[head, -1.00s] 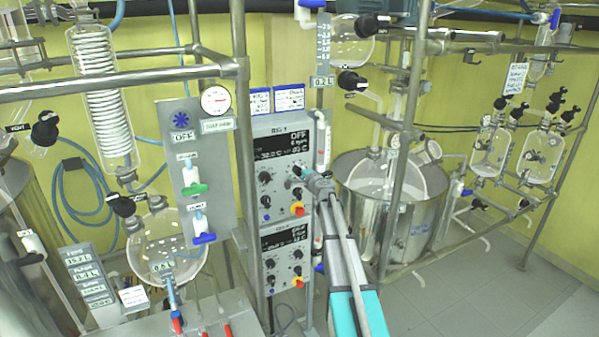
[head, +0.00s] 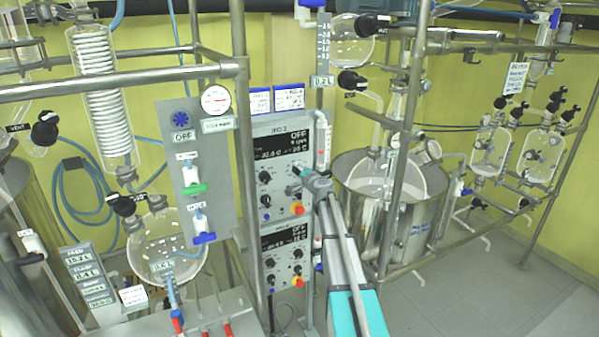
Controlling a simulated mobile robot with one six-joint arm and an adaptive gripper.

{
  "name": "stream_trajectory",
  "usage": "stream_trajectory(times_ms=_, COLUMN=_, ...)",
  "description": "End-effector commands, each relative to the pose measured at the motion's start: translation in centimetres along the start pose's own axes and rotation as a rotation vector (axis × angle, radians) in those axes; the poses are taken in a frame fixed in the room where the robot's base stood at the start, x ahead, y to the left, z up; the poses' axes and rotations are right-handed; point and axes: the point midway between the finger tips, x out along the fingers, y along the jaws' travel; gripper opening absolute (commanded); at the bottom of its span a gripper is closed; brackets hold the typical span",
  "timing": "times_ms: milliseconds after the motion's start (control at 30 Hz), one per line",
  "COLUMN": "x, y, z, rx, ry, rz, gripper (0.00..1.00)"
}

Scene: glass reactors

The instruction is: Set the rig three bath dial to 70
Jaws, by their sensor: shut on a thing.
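The upper control box (head: 262,207) on the post carries a label that reads like "RIG 3". Its dark display (head: 282,144) shows OFF and small figures; the bath set value is too small to read surely. Black knobs (head: 265,177) sit at its left, with a red and yellow button (head: 297,209) at lower right. My gripper (head: 302,172) comes in from the lower right and is shut on the upper right dial of this box. Its fingers hide most of that dial, so its pointer cannot be seen.
A second similar control box (head: 265,284) sits directly below. A grey valve panel (head: 173,133) with a gauge stands to the left. A steel bath vessel (head: 415,222) and upright pipes stand close to the right of my arm. Open floor lies at lower right.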

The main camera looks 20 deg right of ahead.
Motion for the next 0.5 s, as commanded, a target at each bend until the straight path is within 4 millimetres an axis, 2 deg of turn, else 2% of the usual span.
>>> stream_trajectory(times_ms=67, x=0.08, y=-0.02, z=-0.04, rx=0.001, ry=0.000, rz=0.000, gripper=0.10)
stream_trajectory(times_ms=100, x=0.08, y=-0.02, z=-0.04, rx=0.001, ry=0.000, rz=0.000, gripper=0.66)
stream_trajectory(times_ms=233, x=0.07, y=-0.02, z=-0.01, rx=0.001, ry=0.000, rz=0.000, gripper=0.90)
stream_trajectory(times_ms=267, x=0.06, y=-0.02, z=-0.01, rx=0.001, ry=0.000, rz=0.000, gripper=0.93)
stream_trajectory(times_ms=500, x=-0.02, y=0.04, z=-0.12, rx=0.001, ry=0.000, rz=0.000, gripper=0.93)
